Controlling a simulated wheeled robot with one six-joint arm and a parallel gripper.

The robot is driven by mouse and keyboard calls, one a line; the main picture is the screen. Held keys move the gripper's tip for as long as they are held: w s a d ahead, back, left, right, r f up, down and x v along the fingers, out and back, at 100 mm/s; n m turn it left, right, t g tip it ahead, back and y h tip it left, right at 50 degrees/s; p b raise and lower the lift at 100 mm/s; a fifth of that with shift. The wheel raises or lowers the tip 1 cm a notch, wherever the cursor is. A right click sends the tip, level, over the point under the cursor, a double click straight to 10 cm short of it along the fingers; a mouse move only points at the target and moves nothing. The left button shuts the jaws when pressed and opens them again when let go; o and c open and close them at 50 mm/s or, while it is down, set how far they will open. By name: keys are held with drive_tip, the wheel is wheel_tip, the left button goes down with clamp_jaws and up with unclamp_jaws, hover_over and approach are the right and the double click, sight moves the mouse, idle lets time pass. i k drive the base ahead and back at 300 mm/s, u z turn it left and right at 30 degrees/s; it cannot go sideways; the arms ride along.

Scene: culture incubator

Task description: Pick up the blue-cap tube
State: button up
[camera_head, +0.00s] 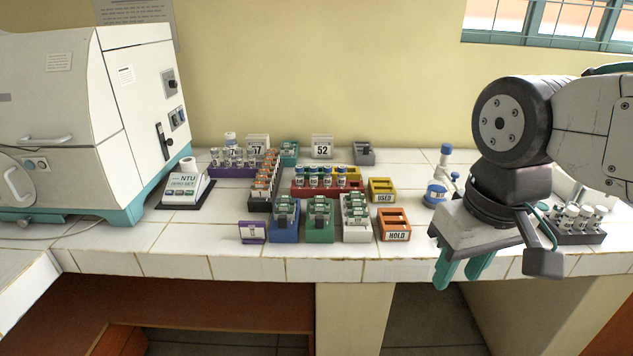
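My gripper (463,272) hangs at the right, over the front edge of the counter. Its two teal fingers point down, are apart, and have nothing visible between them. Several small tubes (313,177) with blue parts stand upright in a red rack (325,191) at the middle of the counter. They are too small for me to tell which has the blue cap. More tubes (232,157) stand in a purple rack (232,172) further left. My gripper is well to the right of both racks and touches neither.
Blue (284,235), green (319,235) and white (357,232) holders stand in front of the red rack. An orange HOLD tray (396,232) and a yellow USED tray (383,197) are beside them. A blue-based bottle (437,191) and a dark tube rack (575,234) stand near my arm. A large machine (70,120) fills the left.

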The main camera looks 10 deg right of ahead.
sight(313, 169)
drive_tip(key=u, duration=0.4)
drive_tip(key=i, duration=1.05)
drive_tip(key=z, duration=0.55)
